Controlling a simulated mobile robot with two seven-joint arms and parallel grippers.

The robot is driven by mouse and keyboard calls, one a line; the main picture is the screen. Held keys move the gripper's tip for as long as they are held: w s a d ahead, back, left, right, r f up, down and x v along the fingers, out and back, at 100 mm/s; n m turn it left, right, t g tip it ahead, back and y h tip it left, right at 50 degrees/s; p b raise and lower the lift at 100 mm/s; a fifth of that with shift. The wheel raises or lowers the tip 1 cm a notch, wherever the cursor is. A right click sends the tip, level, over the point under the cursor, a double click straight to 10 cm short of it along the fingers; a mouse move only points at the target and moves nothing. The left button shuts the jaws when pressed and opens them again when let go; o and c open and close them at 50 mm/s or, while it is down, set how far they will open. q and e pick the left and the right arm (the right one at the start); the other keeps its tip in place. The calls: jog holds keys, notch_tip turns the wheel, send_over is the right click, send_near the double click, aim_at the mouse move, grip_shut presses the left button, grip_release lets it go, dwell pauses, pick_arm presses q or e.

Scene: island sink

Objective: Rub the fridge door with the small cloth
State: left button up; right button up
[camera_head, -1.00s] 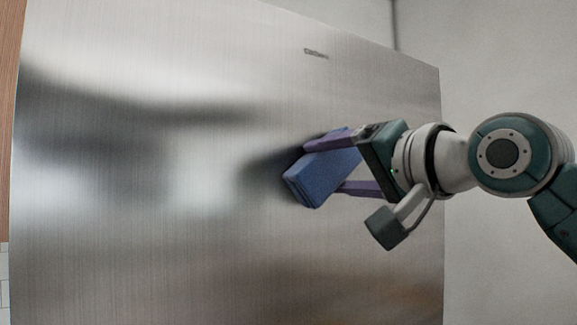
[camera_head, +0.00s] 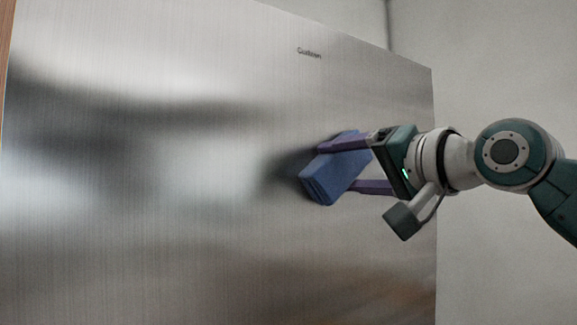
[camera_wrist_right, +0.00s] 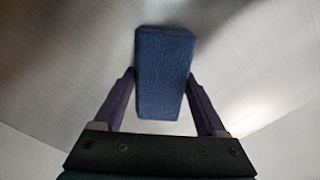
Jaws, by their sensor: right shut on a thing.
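The small cloth (camera_head: 334,172) is a blue folded block, held tilted between the purple fingers of my right gripper (camera_head: 343,166). The right wrist view shows the cloth (camera_wrist_right: 164,75) gripped between both fingers of my right gripper (camera_wrist_right: 162,95). The fridge door (camera_head: 150,230) is a large brushed-steel panel with a small brand label near its top right. The cloth's far end is at the door's surface, right of the middle; I cannot tell for sure whether it touches. My left gripper is not in view.
A plain grey wall (camera_head: 500,70) lies to the right of the fridge, behind my right arm. A thin strip of wood (camera_head: 5,40) shows at the far left edge. The door's face is clear of other objects.

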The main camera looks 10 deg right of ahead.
aim_at(323, 166)
jog(key=shift+s+a+r+p, duration=0.1)
jog(key=shift+s+a+p, duration=0.1)
jog(key=shift+a+p, duration=0.4)
jog(key=shift+s+a+r+p, duration=0.1)
jog(key=shift+s+a+p, duration=0.1)
jog(key=shift+a+p, duration=0.4)
jog(key=shift+s+a+f, duration=0.2)
jog(key=shift+a, duration=0.7)
jog(key=shift+s+p, duration=0.1)
jog(key=shift+p, duration=0.2)
jog(key=shift+s+r+p, duration=0.1)
jog(key=shift+s+p, duration=0.2)
jog(key=p+v, duration=0.1)
jog(key=v, duration=0.2)
jog(key=shift+s+d+p, duration=0.3)
jog(key=shift+d+p, duration=0.05)
jog(key=shift+p, duration=0.05)
jog(key=shift+s+d, duration=0.3)
jog(key=shift+s, duration=0.35)
